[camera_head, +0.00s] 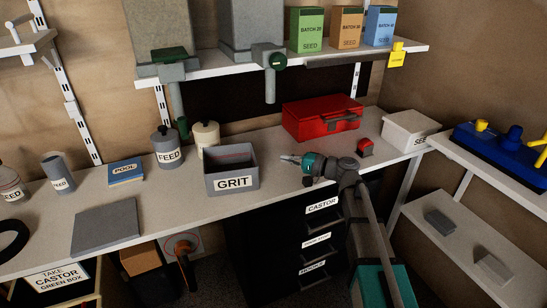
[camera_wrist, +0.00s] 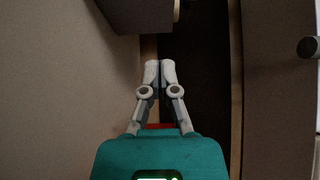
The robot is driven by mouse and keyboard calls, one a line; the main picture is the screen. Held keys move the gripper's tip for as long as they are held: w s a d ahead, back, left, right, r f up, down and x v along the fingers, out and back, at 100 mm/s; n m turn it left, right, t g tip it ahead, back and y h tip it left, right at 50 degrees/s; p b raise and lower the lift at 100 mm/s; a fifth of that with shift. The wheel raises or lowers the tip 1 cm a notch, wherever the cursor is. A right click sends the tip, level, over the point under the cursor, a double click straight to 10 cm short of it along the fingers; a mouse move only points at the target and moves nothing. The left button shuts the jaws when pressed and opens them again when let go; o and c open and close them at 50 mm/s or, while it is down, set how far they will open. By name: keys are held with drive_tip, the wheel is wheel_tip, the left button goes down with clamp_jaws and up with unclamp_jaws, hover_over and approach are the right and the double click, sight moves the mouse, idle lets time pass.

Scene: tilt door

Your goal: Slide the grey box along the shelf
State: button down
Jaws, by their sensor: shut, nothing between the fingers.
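A grey open-topped box marked GRIT (camera_head: 211,184) stands upright on the long pale bench shelf (camera_head: 180,218). My gripper (camera_head: 284,158) is just right of the box in the head view, above the bench, with its tips pointing left toward it. A small gap shows between tips and box. In the wrist view my gripper (camera_wrist: 159,66) has its two fingers together and holds nothing. A dark box-like shape (camera_wrist: 138,14) shows at the top of the wrist view; I cannot tell whether it is the grey box.
Behind the box stand a grey FEED canister (camera_head: 167,152) and a cream canister (camera_head: 206,137). A blue POOL box (camera_head: 126,173) and a flat grey slab (camera_head: 106,222) lie to its left. A red toolbox (camera_head: 322,117) is behind my arm. Dispenser spouts hang overhead.

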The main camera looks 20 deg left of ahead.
drive_tip(key=shift+s+d, duration=0.2)
drive_tip(key=shift+d, duration=2.9)
